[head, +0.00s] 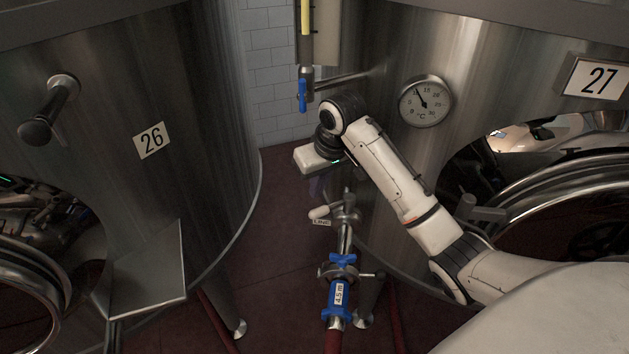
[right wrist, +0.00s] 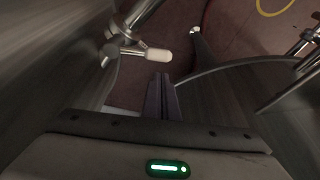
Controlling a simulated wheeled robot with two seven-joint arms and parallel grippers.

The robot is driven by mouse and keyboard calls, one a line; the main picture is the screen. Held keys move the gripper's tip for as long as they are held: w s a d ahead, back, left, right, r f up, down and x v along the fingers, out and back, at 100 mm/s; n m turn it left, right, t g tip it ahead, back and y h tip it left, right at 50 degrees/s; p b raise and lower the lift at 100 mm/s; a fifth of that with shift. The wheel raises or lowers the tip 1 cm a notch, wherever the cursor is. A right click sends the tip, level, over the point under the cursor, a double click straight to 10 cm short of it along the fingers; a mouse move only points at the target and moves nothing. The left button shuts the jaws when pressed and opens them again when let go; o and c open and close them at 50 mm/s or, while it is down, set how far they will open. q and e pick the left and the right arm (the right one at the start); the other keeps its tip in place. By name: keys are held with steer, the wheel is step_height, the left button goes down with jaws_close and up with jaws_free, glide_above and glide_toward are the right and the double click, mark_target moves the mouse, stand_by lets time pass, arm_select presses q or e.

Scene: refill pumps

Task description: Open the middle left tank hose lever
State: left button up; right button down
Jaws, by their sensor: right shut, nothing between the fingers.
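A hose valve (head: 346,212) sits low at the front of tank 27, with a white-handled lever (head: 319,212) pointing left. In the right wrist view the lever's white grip (right wrist: 158,54) shows above the fingertips, with a gap between. My right gripper (head: 317,187) hangs just above the lever in the head view, fingers pointing down and partly hidden. In the right wrist view its fingers (right wrist: 161,85) are together and empty. My left gripper is not in view. Whether the lever is open or closed is hard to tell.
Tank 26 (head: 205,120) stands left and tank 27 (head: 470,45) right, with red floor between. A blue valve handle (head: 302,95) hangs below the sight tube. A blue coupling (head: 340,290) joins a red hose. A thermometer (head: 425,101) is near my right arm.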

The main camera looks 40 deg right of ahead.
mark_target(330, 208)
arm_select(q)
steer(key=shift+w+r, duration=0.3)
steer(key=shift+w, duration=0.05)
arm_select(e)
steer(key=x, duration=0.6)
steer(key=shift+f, duration=0.25)
steer(key=shift+w, duration=0.15)
